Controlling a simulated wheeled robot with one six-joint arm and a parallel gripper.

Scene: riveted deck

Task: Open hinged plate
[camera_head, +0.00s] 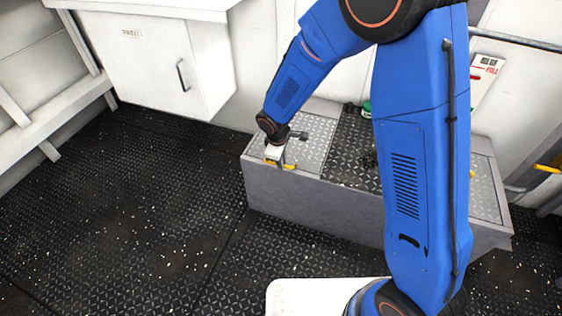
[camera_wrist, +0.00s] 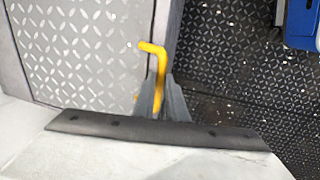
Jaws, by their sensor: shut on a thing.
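The hinged plate (camera_head: 312,133) is a light grey diamond-pattern panel at the left end of the top of a low grey box (camera_head: 300,200). It looks flat, level with the box top. A yellow bent handle (camera_head: 290,167) sits at its front edge. My gripper (camera_head: 279,163) is at this edge, reaching down from above. In the wrist view the plate (camera_wrist: 85,45) fills the left side, and my gripper (camera_wrist: 164,98) is shut on the yellow handle (camera_wrist: 160,60). The handle's lower part is hidden between the fingers.
The box's middle section (camera_head: 350,160) is dark, with a green-topped item (camera_head: 366,108) behind it. Another grey plate (camera_head: 484,185) is at the right end. A white cabinet (camera_head: 165,65) is on the wall at upper left. The black deck (camera_head: 130,200) in front is clear.

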